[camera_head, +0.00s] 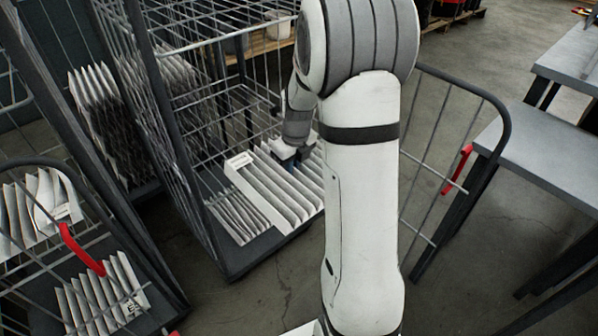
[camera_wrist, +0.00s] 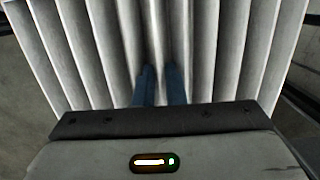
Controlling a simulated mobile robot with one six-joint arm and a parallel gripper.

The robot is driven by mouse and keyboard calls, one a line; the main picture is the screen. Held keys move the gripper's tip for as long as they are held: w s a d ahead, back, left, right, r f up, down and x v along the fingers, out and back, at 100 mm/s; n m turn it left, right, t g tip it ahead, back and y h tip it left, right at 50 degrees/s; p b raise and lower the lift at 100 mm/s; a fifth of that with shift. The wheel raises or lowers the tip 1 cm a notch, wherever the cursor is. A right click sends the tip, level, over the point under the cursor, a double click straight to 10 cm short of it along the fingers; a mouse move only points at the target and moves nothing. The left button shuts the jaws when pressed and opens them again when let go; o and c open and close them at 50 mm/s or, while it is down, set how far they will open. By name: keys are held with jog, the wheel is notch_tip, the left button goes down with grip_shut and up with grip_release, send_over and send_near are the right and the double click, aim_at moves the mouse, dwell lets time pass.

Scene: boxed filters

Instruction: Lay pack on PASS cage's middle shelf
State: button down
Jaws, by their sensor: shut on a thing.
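A white pleated filter pack (camera_head: 262,188) lies roughly flat at the open side of the middle wire cage (camera_head: 165,105). My gripper (camera_head: 288,160) reaches down to it from above, partly hidden by my arm. In the wrist view the pack's pleats (camera_wrist: 105,50) fill most of the picture, and my gripper's blue fingers (camera_wrist: 160,85) are shut on a pleat near the middle. The pack's right end is hidden behind my arm in the head view. I cannot tell whether the pack rests on a shelf or hangs just above one. No PASS sign is readable.
More pleated packs (camera_head: 232,217) lie low in the same cage, left of the held pack. Another cage with packs (camera_head: 100,295) and a red handle (camera_head: 80,250) stands at the left. An open mesh gate (camera_head: 432,150) and a grey table (camera_head: 545,150) are at the right.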

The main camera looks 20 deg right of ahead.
jog(key=p, duration=0.5)
send_near(237, 137)
jog(key=shift+s+f, duration=0.2)
jog(key=shift+f, duration=0.3)
jog(key=shift+s+f, duration=0.25)
jog(key=shift+f, duration=0.2)
jog(key=shift+w+a+f+p, duration=0.1)
jog(key=shift+w+a+p, duration=0.1)
jog(key=shift+w, duration=0.25)
jog(key=shift+w+a+p, duration=0.1)
jog(key=shift+w+p, duration=0.1)
jog(key=shift+w, duration=0.2)
jog(key=shift+s+d+f+b, duration=0.15)
jog(key=shift+f+b, duration=0.2)
jog(key=shift+f, duration=1.4)
jog(key=shift+f, duration=0.25)
jog(key=c, duration=1.8)
grip_release()
jog(key=shift+r, duration=0.15)
